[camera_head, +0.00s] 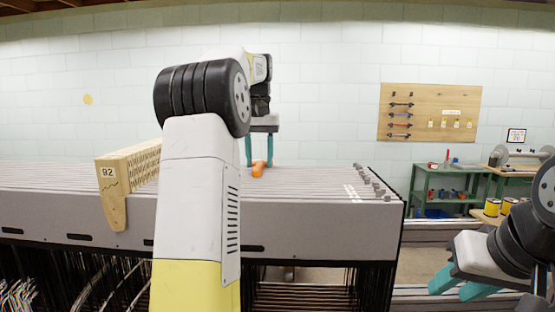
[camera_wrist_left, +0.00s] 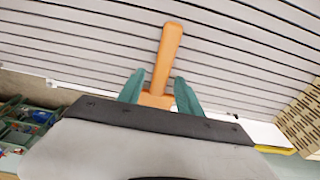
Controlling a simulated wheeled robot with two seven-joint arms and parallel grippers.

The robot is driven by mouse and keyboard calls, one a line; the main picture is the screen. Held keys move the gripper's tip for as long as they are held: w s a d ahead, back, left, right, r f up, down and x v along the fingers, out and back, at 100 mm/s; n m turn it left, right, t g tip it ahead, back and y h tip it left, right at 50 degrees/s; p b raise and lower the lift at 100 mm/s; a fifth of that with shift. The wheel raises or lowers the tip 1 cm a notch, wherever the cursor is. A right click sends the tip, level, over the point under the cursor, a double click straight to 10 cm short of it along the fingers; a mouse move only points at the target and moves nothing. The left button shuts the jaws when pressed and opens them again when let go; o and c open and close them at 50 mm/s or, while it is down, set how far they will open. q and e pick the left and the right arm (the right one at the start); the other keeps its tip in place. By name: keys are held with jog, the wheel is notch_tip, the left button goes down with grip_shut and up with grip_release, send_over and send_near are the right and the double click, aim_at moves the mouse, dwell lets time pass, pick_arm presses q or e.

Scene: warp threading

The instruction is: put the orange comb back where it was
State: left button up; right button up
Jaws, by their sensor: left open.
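The orange comb (camera_head: 258,169) lies on top of the grey slatted frame, just below the fingertips of my left gripper (camera_head: 259,160). In the left wrist view the comb (camera_wrist_left: 165,60) shows its long handle pointing away from the hand. Its wider end lies between the two teal fingers of my left gripper (camera_wrist_left: 160,95), partly hidden by the hand. The fingers stand apart on either side of it. My right gripper (camera_head: 458,285) is at the lower right, its teal fingers apart and empty.
A wooden block marked 92 (camera_head: 112,190) sits on the slatted frame (camera_head: 320,220) at the left; its slotted side also shows in the left wrist view (camera_wrist_left: 303,120). A pegboard (camera_head: 430,112) hangs on the wall. A green workbench (camera_head: 440,170) stands behind, at the right.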

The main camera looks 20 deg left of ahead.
aim_at(259, 163)
pick_arm(q)
jog(key=r, duration=0.7)
jog(key=shift+s+d+r, duration=0.15)
jog(key=shift+s, duration=0.2)
jog(key=shift+r, duration=0.2)
jog(key=shift+s, duration=0.1)
